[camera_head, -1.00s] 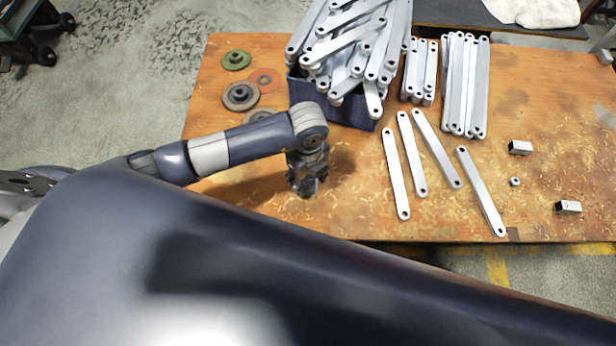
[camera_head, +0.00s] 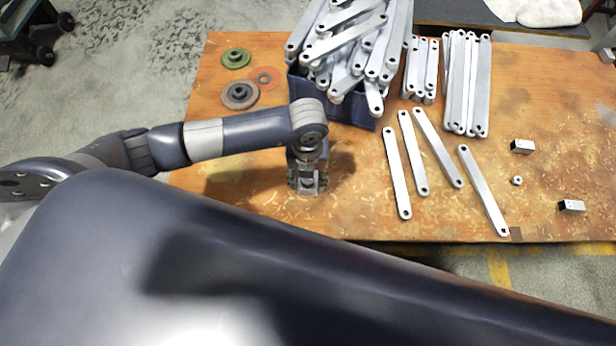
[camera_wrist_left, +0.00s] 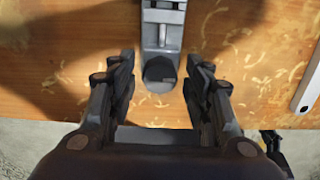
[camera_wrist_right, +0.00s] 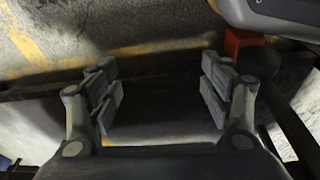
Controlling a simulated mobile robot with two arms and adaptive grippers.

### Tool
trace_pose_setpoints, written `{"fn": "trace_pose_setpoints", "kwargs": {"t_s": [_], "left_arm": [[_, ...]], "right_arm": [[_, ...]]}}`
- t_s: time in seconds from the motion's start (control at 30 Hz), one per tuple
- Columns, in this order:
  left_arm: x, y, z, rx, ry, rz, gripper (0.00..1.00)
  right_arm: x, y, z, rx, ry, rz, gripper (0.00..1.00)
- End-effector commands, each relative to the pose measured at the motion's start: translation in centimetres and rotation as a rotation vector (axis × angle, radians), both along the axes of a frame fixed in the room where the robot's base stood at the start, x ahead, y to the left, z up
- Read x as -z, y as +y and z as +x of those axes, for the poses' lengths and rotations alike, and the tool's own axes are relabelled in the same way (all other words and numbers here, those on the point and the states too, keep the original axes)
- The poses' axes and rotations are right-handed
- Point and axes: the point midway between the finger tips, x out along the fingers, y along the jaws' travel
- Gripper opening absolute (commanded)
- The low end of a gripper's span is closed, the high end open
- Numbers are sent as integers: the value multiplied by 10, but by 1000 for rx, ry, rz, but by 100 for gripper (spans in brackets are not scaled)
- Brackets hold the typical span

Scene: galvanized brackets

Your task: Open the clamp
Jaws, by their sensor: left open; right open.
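The clamp (camera_wrist_left: 162,40) is a narrow grey metal device with a dark end piece, seen from above in the left wrist view. It lies on the wooden table, and its far end runs out of the top of that view. My left gripper (camera_wrist_left: 160,85) is open, with its two fingers apart on either side of the clamp's dark end. In the head view my left gripper (camera_head: 306,184) points down over the table and mostly hides the clamp. My right gripper (camera_wrist_right: 160,95) is open and empty over the floor, beside the table.
A dark blue bin (camera_head: 350,110) heaped with galvanized brackets stands just behind my left gripper. Loose brackets (camera_head: 397,172) lie to its right, with stacked ones (camera_head: 466,85) behind. Small metal blocks (camera_head: 522,146) lie farther right. Discs (camera_head: 239,95) lie at the left.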

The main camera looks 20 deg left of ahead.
Motion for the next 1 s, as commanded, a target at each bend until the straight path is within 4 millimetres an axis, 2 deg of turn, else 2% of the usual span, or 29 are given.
{"fn": "trace_pose_setpoints", "kwargs": {"t_s": [0.27,0.6,0.9,1.0], "left_arm": [[2,1,1,272,-2,3,46],[2,0,1,588,-1,1,46],[2,0,0,817,0,2,46],[1,1,0,855,-1,2,46]], "right_arm": [[-26,1,11,3,-19,1,73],[-68,1,18,7,-42,2,73],[-106,0,19,11,-62,4,73],[-113,0,18,11,-64,3,73]]}}
